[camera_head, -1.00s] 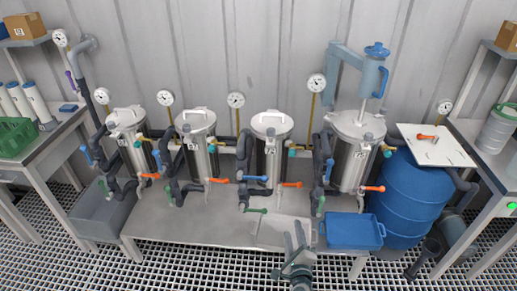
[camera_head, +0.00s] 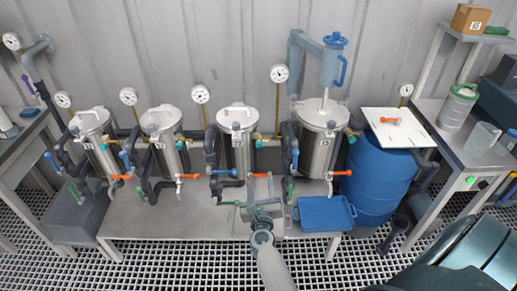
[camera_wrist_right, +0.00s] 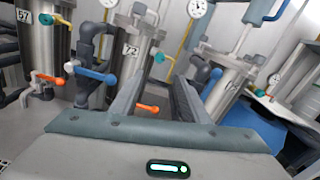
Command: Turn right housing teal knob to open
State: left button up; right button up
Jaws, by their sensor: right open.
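The right housing (camera_head: 318,148) is the large steel vessel at the right end of the row. Its teal knob (camera_head: 352,137) is at the upper right of its body, by the blue barrel. In the right wrist view the right housing (camera_wrist_right: 226,97) is tilted, right of the fingers, with a teal knob (camera_wrist_right: 258,91) beside it. My right gripper (camera_head: 264,198) is over the bench front, left of and below the knob. In the wrist view its fingers (camera_wrist_right: 156,88) are apart with nothing gripped. My left gripper is not visible.
A blue tray (camera_head: 324,214) sits right of my gripper. A blue barrel (camera_head: 375,180) with a white board (camera_head: 397,127) on top stands beside the right housing. An orange handle (camera_head: 329,187) and a blue handle (camera_head: 295,160) are on nearby pipes. Other housings stand left.

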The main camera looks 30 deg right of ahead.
aim_at(259, 146)
jog(key=b+x, duration=0.3)
jog(key=x, duration=1.2)
jog(key=shift+w+d, duration=0.1)
jog(key=shift+d, duration=0.1)
jog(key=shift+x, duration=0.9)
jog(key=shift+c, duration=0.4)
jog(key=c, duration=1)
